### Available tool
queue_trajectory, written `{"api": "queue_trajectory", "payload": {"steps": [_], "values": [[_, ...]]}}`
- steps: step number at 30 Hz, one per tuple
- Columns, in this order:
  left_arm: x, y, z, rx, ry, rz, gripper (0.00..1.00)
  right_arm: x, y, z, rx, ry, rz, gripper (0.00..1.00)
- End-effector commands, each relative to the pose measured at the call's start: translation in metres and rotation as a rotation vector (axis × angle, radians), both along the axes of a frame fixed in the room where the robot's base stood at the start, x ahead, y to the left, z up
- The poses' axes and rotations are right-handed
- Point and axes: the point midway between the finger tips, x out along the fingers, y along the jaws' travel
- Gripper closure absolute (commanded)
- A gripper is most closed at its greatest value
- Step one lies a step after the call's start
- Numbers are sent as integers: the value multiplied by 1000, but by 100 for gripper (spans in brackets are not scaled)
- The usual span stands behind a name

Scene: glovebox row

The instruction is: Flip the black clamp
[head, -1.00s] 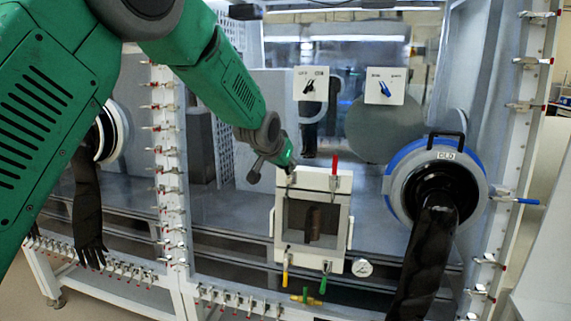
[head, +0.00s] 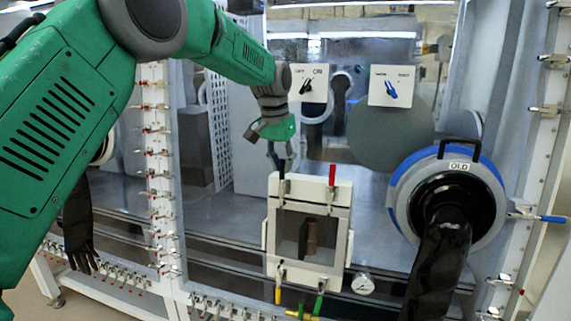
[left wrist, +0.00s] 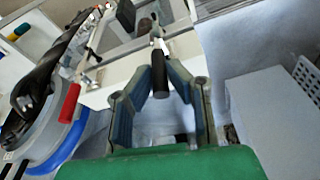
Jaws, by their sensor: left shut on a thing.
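The black clamp (head: 282,193) is at the top left corner of a small white-framed door on the glovebox front. Its handle stands about upright. My left gripper (head: 281,160) comes down from above and is shut on the upper end of the handle. In the left wrist view, the black handle (left wrist: 160,72) lies between the two fingers of my left gripper (left wrist: 158,85), with its metal part beyond the tips. The fingers hide part of the handle in the head view. My right gripper is not in view.
A red clamp handle (head: 332,174) stands upright at the door's top right. Yellow (head: 278,294) and green (head: 319,303) handles hang below the door (head: 342,250). A blue-ringed glove port (head: 398,205) with a black glove is to the right. A round gauge (head: 363,283) is beside the door.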

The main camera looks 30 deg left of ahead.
Motion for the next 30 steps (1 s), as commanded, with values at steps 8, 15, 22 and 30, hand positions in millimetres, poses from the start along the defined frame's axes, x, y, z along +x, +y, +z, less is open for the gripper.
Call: {"api": "queue_trajectory", "payload": {"steps": [8,15,22,30], "values": [[2,1,3,-3,7,0,100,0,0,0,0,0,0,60],[2,1,3,-2,6,0,100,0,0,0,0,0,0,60],[1,1,2,-3,10,0,67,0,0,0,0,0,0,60],[-3,1,9,-4,12,0,67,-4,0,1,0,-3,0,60]]}}
